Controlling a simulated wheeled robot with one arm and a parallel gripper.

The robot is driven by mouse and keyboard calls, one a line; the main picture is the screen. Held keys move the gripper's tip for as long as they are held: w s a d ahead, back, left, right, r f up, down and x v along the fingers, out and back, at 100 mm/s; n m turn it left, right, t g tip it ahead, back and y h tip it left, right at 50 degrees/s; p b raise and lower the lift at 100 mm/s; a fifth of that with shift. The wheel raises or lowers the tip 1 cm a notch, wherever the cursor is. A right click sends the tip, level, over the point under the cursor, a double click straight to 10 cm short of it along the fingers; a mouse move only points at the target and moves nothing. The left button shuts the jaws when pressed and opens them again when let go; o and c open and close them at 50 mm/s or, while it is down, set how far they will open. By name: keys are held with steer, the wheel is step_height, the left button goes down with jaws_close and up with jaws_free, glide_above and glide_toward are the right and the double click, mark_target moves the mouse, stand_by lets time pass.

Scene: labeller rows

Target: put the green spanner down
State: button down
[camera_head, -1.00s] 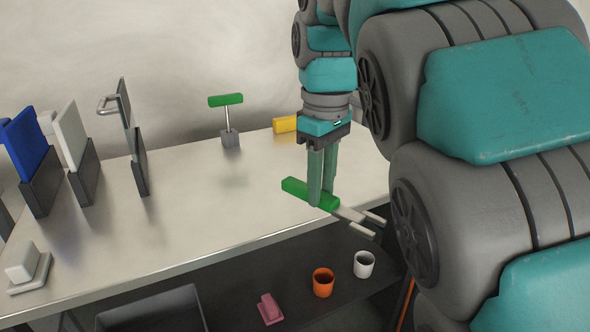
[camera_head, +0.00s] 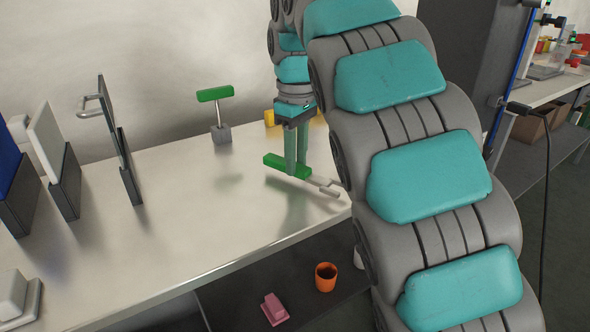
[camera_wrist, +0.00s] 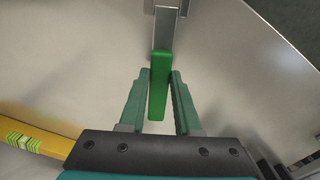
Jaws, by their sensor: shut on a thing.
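The green spanner (camera_head: 281,163) has a green handle and a grey metal forked end, which points right in the head view. My gripper (camera_head: 297,174) is shut on its green handle and points down. The spanner is held above the metal bench (camera_head: 180,216); the exact gap is hard to judge.
A green-topped T-shaped tool (camera_head: 216,95) stands in a grey block at the back. A yellow object (camera_head: 269,118) is behind my gripper; a yellow piece (camera_wrist: 32,138) shows in the wrist view. Upright panels (camera_head: 48,148) stand at left. The bench middle is clear.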

steer(key=shift+s+f+b, duration=0.1)
steer(key=shift+f+b, duration=0.2)
steer(key=shift+f, duration=0.65)
steer(key=c, duration=0.6)
jaws_free()
steer(key=shift+r, duration=0.1)
